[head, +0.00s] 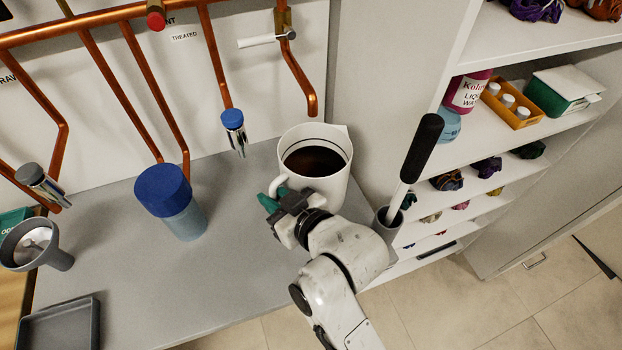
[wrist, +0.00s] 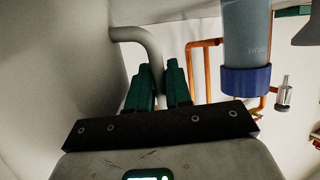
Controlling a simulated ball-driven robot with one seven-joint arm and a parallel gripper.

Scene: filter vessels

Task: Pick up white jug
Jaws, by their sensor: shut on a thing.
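The white jug (head: 325,173) stands upright at the right end of the grey counter in the head view, with dark brown liquid inside. Its handle (head: 278,186) faces left toward my gripper. My gripper (head: 268,200) is at the handle, low on the jug's left side. In the wrist view the green fingers of my gripper (wrist: 159,80) are shut on the handle (wrist: 150,50), which passes between them. The jug's body (wrist: 85,70) fills the left of that view. I cannot tell whether the jug's base touches the counter, as my arm hides it.
A blue-capped vessel (head: 182,215) stands left of the jug; it also shows in the wrist view (wrist: 247,40). Copper pipes (head: 310,100) with a blue tap (head: 232,119) hang behind. A black-handled tool in a grey holder (head: 388,220) stands close right. A funnel (head: 38,245) and tray (head: 60,322) are far left.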

